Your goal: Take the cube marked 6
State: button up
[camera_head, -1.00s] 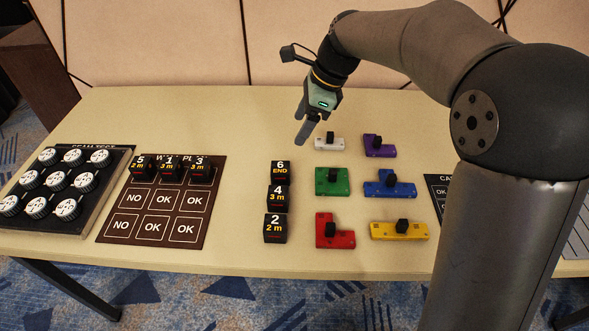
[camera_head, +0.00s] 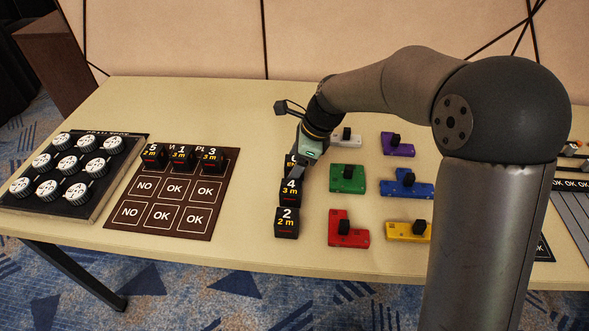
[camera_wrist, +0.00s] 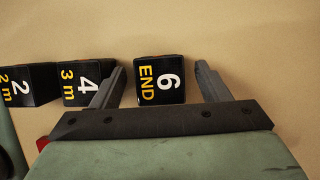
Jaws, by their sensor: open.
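The black cube marked 6 END (camera_wrist: 160,80) stands on the table between the two fingers of my gripper in the wrist view, with a gap on each side. The cube marked 2 (camera_head: 287,222) is nearest the front edge.
A brown board (camera_head: 127,232) at left holds cubes marked 5 (camera_head: 153,157), 1 (camera_head: 182,158) and 3 (camera_head: 211,159) in its top row. Several coloured blocks, including green (camera_head: 347,184) and red (camera_head: 347,239), stand at right. A dial panel (camera_head: 100,207) is far left.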

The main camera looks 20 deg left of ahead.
jog(key=shift+a+f, duration=0.1)
jog(key=shift+f, duration=0.15)
jog(key=c, duration=1.1)
jog(key=shift+r, duration=0.1)
